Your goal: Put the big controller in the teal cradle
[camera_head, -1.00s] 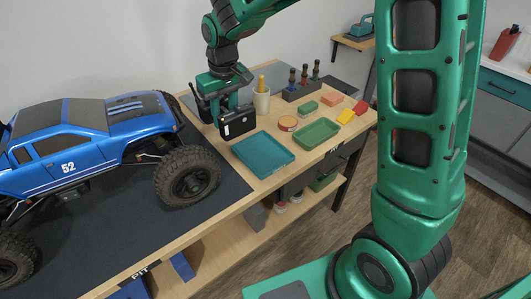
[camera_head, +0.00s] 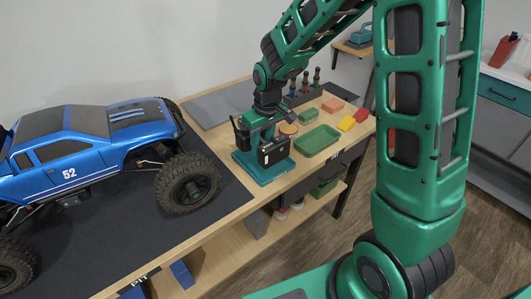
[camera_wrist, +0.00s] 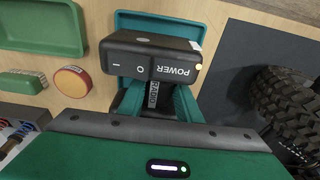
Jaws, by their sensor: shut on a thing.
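My gripper (camera_head: 262,138) is shut on the controller from above. In the wrist view the controller (camera_wrist: 150,58) shows a "POWER" label and a small lit dot, and my gripper (camera_wrist: 155,98) grips it. The cradle (camera_wrist: 160,20) shows behind it; its middle is hidden. I cannot tell whether the controller touches the cradle floor.
Small coloured blocks (camera_head: 347,124) lie farther right. The blue truck (camera_head: 95,150) stands left on a dark mat, its wheel (camera_head: 189,184) near the cradle.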

